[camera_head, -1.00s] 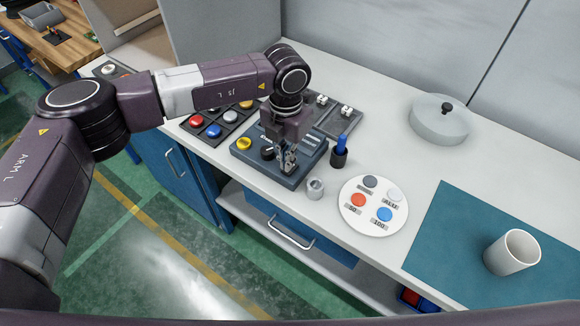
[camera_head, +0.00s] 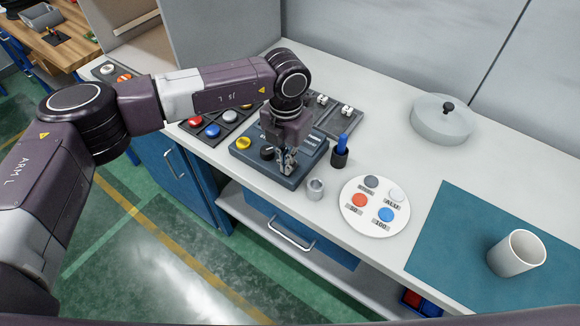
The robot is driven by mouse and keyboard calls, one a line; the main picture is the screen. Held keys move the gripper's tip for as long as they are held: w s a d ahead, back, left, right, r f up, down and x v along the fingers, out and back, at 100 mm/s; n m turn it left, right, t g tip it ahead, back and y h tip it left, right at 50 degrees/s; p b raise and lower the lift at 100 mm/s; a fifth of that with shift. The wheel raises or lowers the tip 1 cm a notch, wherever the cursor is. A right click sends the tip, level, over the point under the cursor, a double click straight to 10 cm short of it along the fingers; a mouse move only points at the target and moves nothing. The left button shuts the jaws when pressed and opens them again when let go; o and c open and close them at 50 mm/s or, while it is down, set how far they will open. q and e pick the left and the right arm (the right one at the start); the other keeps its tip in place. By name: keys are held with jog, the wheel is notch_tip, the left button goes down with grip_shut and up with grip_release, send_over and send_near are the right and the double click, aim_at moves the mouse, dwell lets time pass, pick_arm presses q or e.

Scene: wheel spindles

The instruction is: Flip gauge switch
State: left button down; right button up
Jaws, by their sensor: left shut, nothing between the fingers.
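The gauge (camera_head: 247,160) is a dark blue-grey box with a yellow knob (camera_head: 243,143) at its left and a black knob (camera_head: 267,152) near the middle. My left gripper (camera_head: 287,168) points down over the right part of the gauge's top and is shut with nothing in it. It hides part of the panel there, and I cannot make out the switch or tell whether the fingertips touch it. My right gripper is not in view.
Right of the gauge stand a small grey cup (camera_head: 315,188), a black holder with a blue stick (camera_head: 340,152) and a white disc (camera_head: 358,222) with coloured buttons. Behind are dark trays (camera_head: 347,122).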

pick_arm(q)
jog(key=shift+f, duration=0.15)
jog(key=shift+s, duration=0.1)
jog(key=shift+r+p, duration=0.3)
jog(key=shift+r, duration=0.6)
jog(key=shift+r+p, duration=0.85)
jog(key=shift+r, duration=1.8)
